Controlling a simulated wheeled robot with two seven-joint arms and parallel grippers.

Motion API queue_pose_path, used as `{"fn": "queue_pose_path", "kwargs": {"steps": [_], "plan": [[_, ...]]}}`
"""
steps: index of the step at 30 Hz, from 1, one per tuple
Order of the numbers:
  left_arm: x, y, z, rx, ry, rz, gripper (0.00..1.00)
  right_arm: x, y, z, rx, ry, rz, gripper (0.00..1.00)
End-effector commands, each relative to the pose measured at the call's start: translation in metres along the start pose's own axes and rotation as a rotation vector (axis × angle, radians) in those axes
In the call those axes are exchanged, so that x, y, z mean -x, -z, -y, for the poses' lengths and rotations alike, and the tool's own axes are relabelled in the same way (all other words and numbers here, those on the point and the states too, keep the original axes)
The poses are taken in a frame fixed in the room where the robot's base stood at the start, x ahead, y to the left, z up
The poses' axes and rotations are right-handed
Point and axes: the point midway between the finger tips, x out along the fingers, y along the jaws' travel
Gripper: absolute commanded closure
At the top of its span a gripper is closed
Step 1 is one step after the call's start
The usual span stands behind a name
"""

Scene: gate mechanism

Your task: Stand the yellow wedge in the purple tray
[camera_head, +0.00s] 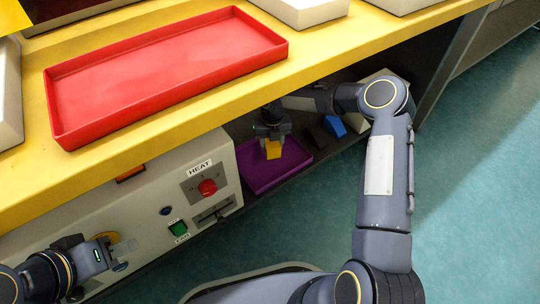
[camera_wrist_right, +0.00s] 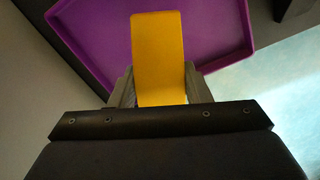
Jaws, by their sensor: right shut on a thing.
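The yellow wedge (camera_head: 273,150) is held in my right gripper (camera_head: 271,138), over the purple tray (camera_head: 263,183) on the shelf under the yellow counter. In the right wrist view the yellow wedge (camera_wrist_right: 158,55) stands up between the two fingers of my right gripper (camera_wrist_right: 158,88), with the purple tray (camera_wrist_right: 215,40) behind it. I cannot tell whether the wedge touches the tray floor. My left gripper (camera_head: 105,252) is at the lower left, in front of the machine panel. Its fingers are too unclear to judge.
A red tray (camera_head: 165,75) lies on the yellow counter (camera_head: 325,62) above. A panel with a red knob (camera_head: 207,187) and green switch (camera_head: 178,228) stands left of the purple tray. A blue block (camera_head: 333,125) and dark block lie on the shelf to its right.

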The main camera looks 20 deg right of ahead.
Motion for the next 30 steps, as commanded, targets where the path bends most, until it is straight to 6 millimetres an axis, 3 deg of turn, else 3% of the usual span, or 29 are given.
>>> {"fn": "queue_pose_path", "kwargs": {"steps": [1, 7, 13, 25, 26, 30], "plan": [[-0.007, -0.004, 0.003, 0.000, 0.000, 0.000, 0.64, -0.014, 0.000, -0.001, -0.001, -0.002, -0.002, 0.83], [-0.015, -0.007, 0.007, 0.000, 0.000, 0.000, 0.64, -0.032, 0.000, -0.001, -0.001, -0.002, 0.000, 0.83], [-0.029, -0.015, 0.013, 0.000, 0.000, 0.000, 0.64, -0.067, 0.000, 0.000, -0.002, -0.002, 0.000, 0.83], [-0.028, -0.014, 0.013, 0.000, 0.000, 0.000, 0.64, -0.070, -0.001, 0.000, -0.002, 0.000, 0.002, 0.83], [-0.028, -0.014, 0.013, 0.000, 0.000, 0.000, 0.64, -0.071, 0.000, 0.000, -0.002, 0.000, 0.001, 0.55], [-0.028, -0.014, 0.013, 0.000, 0.000, 0.000, 0.64, -0.070, 0.000, 0.000, -0.002, 0.000, 0.001, 0.37]]}}
